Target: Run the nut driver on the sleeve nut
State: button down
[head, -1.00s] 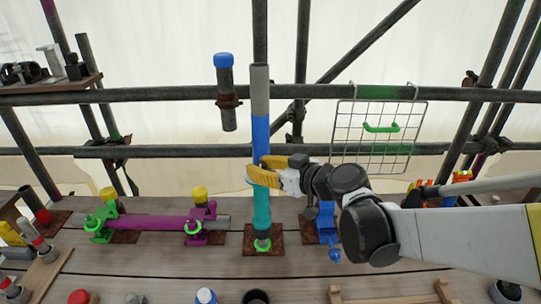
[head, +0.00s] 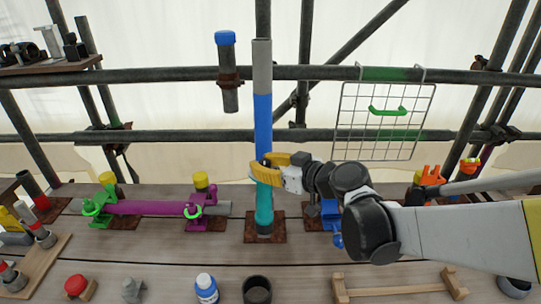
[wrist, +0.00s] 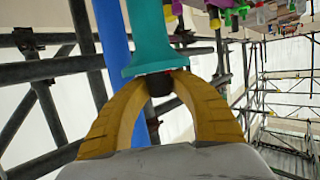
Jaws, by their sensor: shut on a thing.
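A pole of grey, blue and teal stretches stands on a rusty base plate (head: 280,232). The blue stretch (head: 262,125) is above my gripper. The teal piece (head: 264,205), seemingly the nut driver, runs from my gripper down to the pole's foot. In the wrist view the teal piece (wrist: 148,35) has a flared end with a dark round part at the fingertips, and the blue pole (wrist: 112,35) passes behind it. My gripper (head: 264,172) has its yellow fingers closed there; they also show in the wrist view (wrist: 160,85). The sleeve nut at the foot is hidden.
Purple tube work with green-ringed clamps (head: 140,208) lies left on the bench. A blue bracket (head: 331,216) stands just right of the pole. A wire rack (head: 383,122) hangs behind my arm. A bottle (head: 206,290) and a dark cup (head: 257,290) stand in front.

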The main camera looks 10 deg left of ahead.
jog(key=shift+s+f, duration=0.15)
jog(key=shift+f, duration=0.2)
dwell(1.0)
jog(key=shift+r, duration=0.1)
